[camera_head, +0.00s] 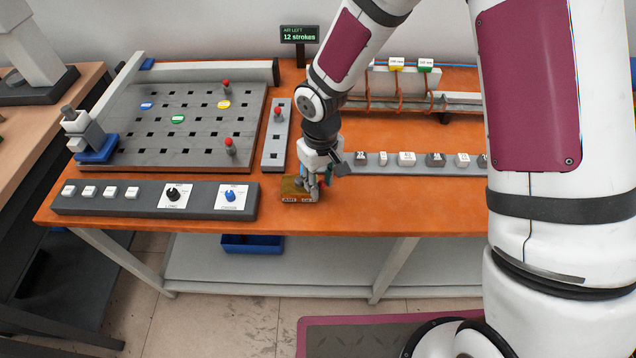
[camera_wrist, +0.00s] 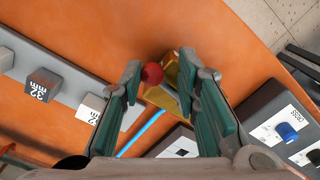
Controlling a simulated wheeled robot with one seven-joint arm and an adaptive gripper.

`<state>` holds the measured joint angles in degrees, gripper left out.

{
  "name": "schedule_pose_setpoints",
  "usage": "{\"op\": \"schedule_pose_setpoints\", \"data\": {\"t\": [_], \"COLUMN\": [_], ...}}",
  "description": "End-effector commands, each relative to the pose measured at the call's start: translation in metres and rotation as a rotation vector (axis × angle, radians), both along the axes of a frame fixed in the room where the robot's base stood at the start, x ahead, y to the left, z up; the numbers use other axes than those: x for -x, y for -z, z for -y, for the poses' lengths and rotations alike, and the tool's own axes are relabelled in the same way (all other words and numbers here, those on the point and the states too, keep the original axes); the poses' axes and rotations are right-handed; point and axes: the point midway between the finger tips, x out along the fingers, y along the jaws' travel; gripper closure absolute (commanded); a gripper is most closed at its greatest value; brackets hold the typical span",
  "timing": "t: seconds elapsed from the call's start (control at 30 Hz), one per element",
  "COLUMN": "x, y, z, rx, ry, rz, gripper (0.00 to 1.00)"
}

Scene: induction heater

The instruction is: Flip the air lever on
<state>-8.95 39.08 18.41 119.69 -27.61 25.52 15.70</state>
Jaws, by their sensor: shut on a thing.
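The air lever shows as a red ball knob (camera_wrist: 152,74) between my fingertips in the wrist view. It stands at a brass-coloured box (camera_wrist: 171,72), which also shows at the table's front edge in the head view (camera_head: 295,188). My gripper (camera_wrist: 160,72) is shut on the lever, with the left finger close against the knob. In the head view my gripper (camera_head: 314,184) points down over the box and hides the knob. A blue hose (camera_wrist: 142,133) shows between the fingers. The sign "AIR LEFT 12 strokes" (camera_head: 299,35) stands at the back.
A dark control panel (camera_head: 150,205) with white buttons, a black knob and a blue knob lies left of the box. Behind it is a perforated plate (camera_head: 190,130) with red-knobbed pins. A grey rail of size blocks (camera_head: 385,169) lies to the right.

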Motion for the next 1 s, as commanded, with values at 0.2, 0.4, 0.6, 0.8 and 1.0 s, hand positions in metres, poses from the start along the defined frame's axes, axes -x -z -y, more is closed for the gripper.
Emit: {"op": "schedule_pose_setpoints", "data": {"t": [0.2,0.4,0.6,0.8,1.0], "x": [-0.0139,-0.0163,-0.0168,-0.0166,-0.0163], "y": [-0.0019,-0.0023,-0.0025,-0.0026,-0.0026], "z": [0.0012,0.0008,0.0004,0.0002,-0.0003], "rx": [-0.005,-0.007,-0.007,-0.007,-0.008], "ry": [-0.106,-0.166,-0.185,-0.186,-0.186], "rz": [0.017,0.017,0.017,0.017,0.016], "gripper": [0.98,0.98,0.98,0.98,0.50]}}
